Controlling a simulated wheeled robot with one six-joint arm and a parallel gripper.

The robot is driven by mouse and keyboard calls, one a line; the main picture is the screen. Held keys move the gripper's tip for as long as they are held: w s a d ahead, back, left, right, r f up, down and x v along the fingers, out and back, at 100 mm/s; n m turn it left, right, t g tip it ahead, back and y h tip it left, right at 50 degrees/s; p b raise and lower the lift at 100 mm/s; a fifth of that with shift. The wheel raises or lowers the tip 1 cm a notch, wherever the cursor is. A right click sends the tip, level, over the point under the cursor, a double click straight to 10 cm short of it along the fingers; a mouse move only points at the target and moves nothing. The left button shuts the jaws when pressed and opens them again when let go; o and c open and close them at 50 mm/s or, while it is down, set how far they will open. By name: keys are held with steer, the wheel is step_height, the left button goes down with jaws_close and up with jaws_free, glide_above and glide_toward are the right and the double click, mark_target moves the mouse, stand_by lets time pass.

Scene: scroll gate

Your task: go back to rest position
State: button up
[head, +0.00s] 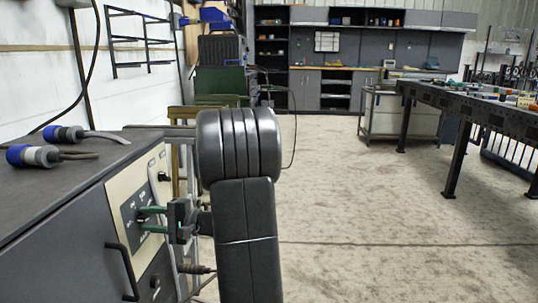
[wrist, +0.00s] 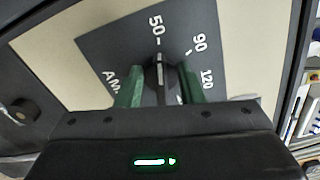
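A black dial knob (wrist: 160,72) with a pale pointer line sits on a dark plate marked AM, 50, 90 and 120. Its pointer is near the 50 mark. My gripper (wrist: 162,84) has its two green fingers apart, one on each side of the knob. They look spread wider than the knob's ridge, but whether they touch its sides is hard to tell. In the head view my gripper (head: 149,219) is at the cream front panel (head: 122,200) of a grey welding machine (head: 60,230), and the knob is mostly hidden by the fingers.
Blue-and-grey plugs (head: 62,134) with cables lie on the machine's top. A black handle (head: 122,270) sticks out of its front, below and left of my gripper. The floor (head: 360,220) to the right is clear up to a dark workbench (head: 470,115).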

steer(key=shift+d+r+m+p, duration=0.15)
steer(key=shift+r+m+p, duration=0.35)
steer(key=shift+p, duration=0.55)
steer(key=shift+w+f+m+p, duration=0.1)
steer(key=shift+m+p, duration=0.9)
steer(key=shift+p, duration=0.25)
steer(key=m+p, duration=0.2)
steer(key=p, duration=0.1)
steer(key=shift+m, duration=0.4)
steer(key=shift+w+f, duration=0.1)
steer(key=shift+p, duration=0.3)
